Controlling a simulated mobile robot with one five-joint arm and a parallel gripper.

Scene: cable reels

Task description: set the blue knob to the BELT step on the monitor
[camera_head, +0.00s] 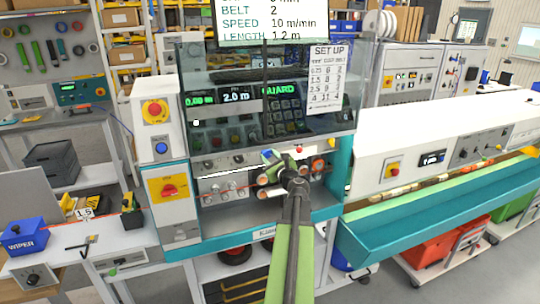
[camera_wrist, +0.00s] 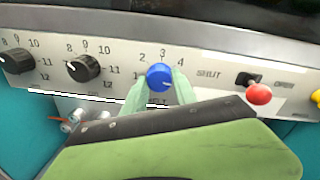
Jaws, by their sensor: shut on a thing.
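The blue knob (camera_wrist: 158,76) is on a pale panel in the wrist view, with a scale 1, 2, 3, 4 around it. My gripper (camera_wrist: 159,88) has its two pale green fingers on either side of the knob and is shut on it. I cannot tell for sure which number the knob's mark points at.
Black knobs (camera_wrist: 84,67) with higher numbers are left of the blue one. A red-tipped toggle (camera_wrist: 259,93) between SHUT and OPEN is to its right. A clear guard (camera_head: 300,110) with a SET UP card (camera_head: 327,78) is above my gripper.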

